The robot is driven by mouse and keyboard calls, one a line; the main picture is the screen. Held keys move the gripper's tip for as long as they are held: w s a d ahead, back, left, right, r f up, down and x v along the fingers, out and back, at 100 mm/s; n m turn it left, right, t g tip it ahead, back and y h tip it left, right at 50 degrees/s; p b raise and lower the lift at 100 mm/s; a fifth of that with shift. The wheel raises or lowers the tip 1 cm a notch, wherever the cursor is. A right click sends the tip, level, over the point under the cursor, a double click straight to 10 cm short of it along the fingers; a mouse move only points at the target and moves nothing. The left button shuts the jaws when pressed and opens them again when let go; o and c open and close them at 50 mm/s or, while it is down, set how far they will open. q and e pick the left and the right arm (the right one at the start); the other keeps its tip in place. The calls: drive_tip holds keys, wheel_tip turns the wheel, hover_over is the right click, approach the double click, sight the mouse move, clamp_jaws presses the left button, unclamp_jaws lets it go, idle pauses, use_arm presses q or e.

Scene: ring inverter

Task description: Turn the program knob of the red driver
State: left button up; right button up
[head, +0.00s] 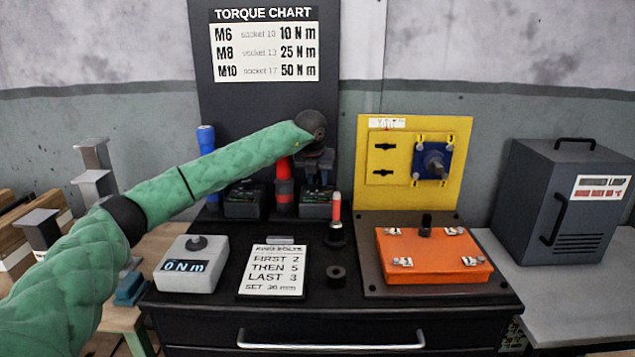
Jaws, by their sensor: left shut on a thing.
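The red driver (284,185) stands upright at the back of the black bench, with a dark box (316,207) just right of it. My left gripper (318,178) points down over this box, just right of the driver's red top. Its fingers are small and dark here. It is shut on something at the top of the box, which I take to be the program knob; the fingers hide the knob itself. My right gripper is out of view.
A blue-topped driver (207,140) stands left beside a similar box (245,201). A grey torque display (190,265), a bolt-order card (273,270) and a red-handled tool (336,215) are in front. An orange-lidded case (432,262) and yellow panel (385,150) stand right.

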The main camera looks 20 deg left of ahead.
use_arm(q)
drive_tip(key=shift+m+h, duration=0.3)
drive_tip(key=shift+m, duration=0.3)
drive_tip(key=o, duration=1)
drive_tip(key=shift+c, duration=0.2)
drive_tip(key=b+v, duration=0.1)
drive_tip(key=v, duration=0.6)
drive_tip(key=shift+r, duration=0.4)
drive_tip(key=shift+s+a, duration=0.1)
drive_tip(key=shift+a, duration=0.05)
